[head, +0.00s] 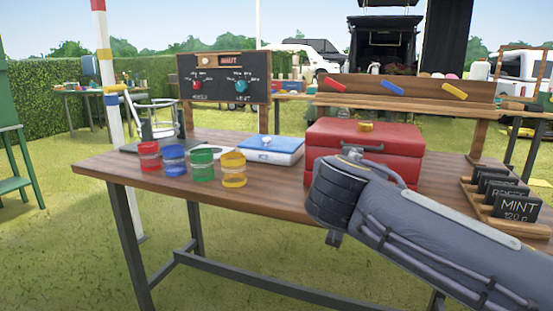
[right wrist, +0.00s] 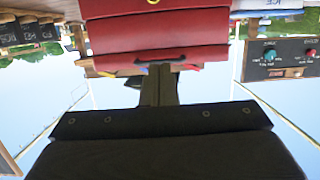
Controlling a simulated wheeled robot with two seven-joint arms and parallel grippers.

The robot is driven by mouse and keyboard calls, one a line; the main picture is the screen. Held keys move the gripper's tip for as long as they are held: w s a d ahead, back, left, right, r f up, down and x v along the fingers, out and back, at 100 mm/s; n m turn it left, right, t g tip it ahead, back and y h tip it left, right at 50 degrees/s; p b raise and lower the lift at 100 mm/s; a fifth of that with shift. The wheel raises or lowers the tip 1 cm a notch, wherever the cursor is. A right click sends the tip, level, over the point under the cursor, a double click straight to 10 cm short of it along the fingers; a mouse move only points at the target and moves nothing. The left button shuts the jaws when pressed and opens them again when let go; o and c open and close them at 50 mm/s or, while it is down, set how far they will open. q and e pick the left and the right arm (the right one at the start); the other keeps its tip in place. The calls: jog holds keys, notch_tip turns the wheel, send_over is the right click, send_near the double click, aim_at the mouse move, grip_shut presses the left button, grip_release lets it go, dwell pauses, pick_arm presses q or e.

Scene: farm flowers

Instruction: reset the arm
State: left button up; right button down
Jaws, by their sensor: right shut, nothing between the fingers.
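My right arm comes in from the right in the head view, its wrist in front of the table's right half. My right gripper shows in the right wrist view (right wrist: 160,85), shut and empty, with the red box (right wrist: 155,35) beyond it; that view is upside down. In the head view the fingers are mostly hidden by the wrist. The red box (head: 340,137) stands on the wooden table (head: 262,187) behind my wrist, with a small yellow piece (head: 366,126) on top. My left gripper is not in view.
Red (head: 149,157), blue (head: 174,158), green (head: 202,162) and yellow (head: 233,169) jars stand at the front left. A knob panel (head: 224,83) stands at the back. Dark label cards (head: 515,203) stand at right.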

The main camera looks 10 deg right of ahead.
jog(key=s+d+f+n+g+y, duration=0.2)
jog(key=s+f+g, duration=0.1)
jog(key=s+f, duration=0.55)
jog(key=s+d+f+n+g+y, duration=0.1)
jog(key=s+d+f+g+y, duration=0.3)
jog(key=f, duration=0.7)
jog(key=s+a+f+n+y, duration=0.2)
jog(key=s+a+f+y, duration=0.4)
jog(key=s+a+f, duration=0.6)
notch_tip(320, 180, up, 38)
jog(key=s+d+p, duration=0.1)
jog(key=d+p, duration=0.1)
jog(key=p, duration=3.5)
jog(key=shift+d, duration=0.1)
